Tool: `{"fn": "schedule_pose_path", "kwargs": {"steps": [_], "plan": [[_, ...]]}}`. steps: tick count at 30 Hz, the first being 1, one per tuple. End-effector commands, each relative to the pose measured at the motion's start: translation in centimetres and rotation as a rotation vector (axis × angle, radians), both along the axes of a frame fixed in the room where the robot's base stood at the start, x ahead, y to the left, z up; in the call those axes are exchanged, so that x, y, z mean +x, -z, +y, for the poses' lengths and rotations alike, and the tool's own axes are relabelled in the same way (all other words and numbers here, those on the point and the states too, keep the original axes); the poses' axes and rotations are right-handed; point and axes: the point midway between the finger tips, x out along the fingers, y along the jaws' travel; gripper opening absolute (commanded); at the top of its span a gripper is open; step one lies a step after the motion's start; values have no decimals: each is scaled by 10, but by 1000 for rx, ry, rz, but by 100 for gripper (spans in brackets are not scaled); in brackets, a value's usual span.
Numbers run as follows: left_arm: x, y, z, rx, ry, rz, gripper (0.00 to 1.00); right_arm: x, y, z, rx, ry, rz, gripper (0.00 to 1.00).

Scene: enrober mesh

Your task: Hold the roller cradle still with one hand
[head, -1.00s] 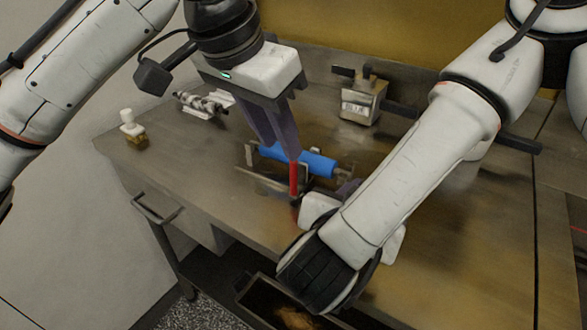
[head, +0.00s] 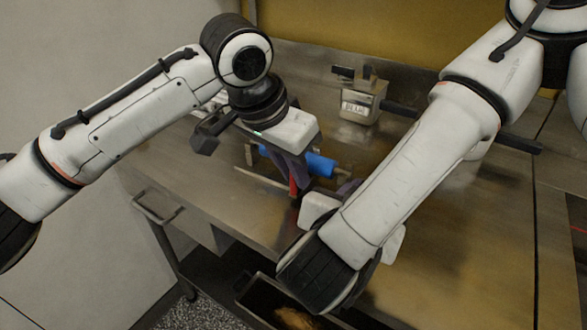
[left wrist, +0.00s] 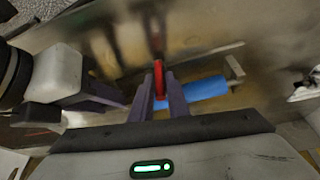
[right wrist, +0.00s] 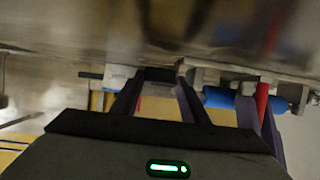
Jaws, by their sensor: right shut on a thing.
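The roller cradle (head: 250,153) sits on the metal table with the blue roller (head: 320,165) in it. The roller also shows in the left wrist view (left wrist: 205,88). An upright red bar (left wrist: 158,78) stands in front of the roller. My left gripper (head: 291,178) is low at the cradle, with one finger on each side of the red bar and small gaps visible. My right gripper (right wrist: 160,82) is shut on a part of the cradle near one end of the roller. My right forearm hides much of this grip in the head view.
A metal box with a label (head: 358,105) stands at the back of the table, beside a dark bar (head: 400,108). An open bin (head: 262,290) is below the table edge.

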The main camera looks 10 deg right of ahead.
Motion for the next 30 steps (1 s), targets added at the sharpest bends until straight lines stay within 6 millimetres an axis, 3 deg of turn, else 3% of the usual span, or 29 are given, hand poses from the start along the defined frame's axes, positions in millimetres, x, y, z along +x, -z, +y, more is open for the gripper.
{"fn": "schedule_pose_path", "kwargs": {"steps": [2,10,19,27,28,30], "plan": [[0,0,0,0,0,0,1,0,-1,0,-1,0,-2,5],[-1,0,-1,0,1,0,0,0,-1,0,0,-1,-2,5],[-28,0,-32,-1,6,1,0,0,-1,0,-1,-2,-2,5],[-30,0,-33,-2,7,2,0,1,-1,1,1,-3,-4,5],[-30,0,-33,-2,7,2,13,1,-1,1,2,-4,-4,5],[-30,0,-33,-3,6,2,25,1,-1,1,2,-4,-3,5]]}}
